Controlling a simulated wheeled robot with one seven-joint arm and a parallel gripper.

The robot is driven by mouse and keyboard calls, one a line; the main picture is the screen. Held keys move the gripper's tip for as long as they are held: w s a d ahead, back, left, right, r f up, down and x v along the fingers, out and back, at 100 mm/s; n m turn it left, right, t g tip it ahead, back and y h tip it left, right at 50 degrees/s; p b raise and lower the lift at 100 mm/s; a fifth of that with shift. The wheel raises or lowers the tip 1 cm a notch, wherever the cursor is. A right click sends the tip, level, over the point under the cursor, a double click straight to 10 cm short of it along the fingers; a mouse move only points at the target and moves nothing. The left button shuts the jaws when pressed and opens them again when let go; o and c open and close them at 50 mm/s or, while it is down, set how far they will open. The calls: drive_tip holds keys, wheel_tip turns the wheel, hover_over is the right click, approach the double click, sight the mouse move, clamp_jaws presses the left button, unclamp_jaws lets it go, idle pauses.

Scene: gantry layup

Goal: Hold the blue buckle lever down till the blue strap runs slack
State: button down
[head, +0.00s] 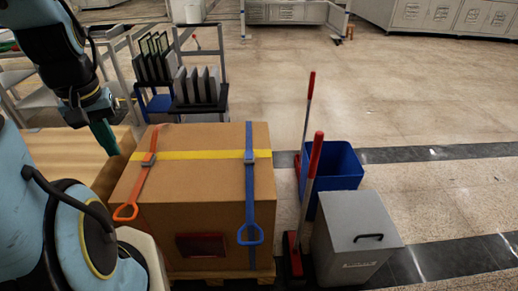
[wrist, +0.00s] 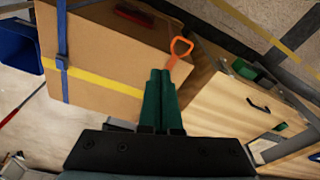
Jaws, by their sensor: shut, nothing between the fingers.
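A large cardboard box (head: 205,190) has a blue strap (head: 250,195) down its right side, with a loop at the lower end. The grey-blue buckle (head: 249,157) sits on this strap, near the yellow tape. The lever position is too small to tell. In the wrist view, the blue strap (wrist: 62,30) and buckle (wrist: 62,63) are at the upper left, well apart from my fingers. My gripper (head: 113,152), with green fingers, is left of the box and away from the blue buckle. In the wrist view my gripper (wrist: 160,70) is shut and empty.
An orange strap (head: 146,172) with a loop is on the box's left, nearer my gripper. A wooden surface (head: 85,155) lies left of the box. A blue bin (head: 340,165), red-handled tools (head: 312,165) and a grey bin (head: 355,235) stand to its right. A rack (head: 195,85) stands behind.

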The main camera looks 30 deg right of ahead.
drive_tip(key=n+g+b, duration=0.2)
drive_tip(key=n+b, duration=0.1)
drive_tip(key=n, duration=1.1)
hover_over(249, 157)
wheel_tip(249, 157, down, 10)
drive_tip(key=shift+r, duration=0.1)
wheel_tip(249, 157, down, 14)
drive_tip(key=p, duration=0.2)
drive_tip(key=shift+p, duration=0.3)
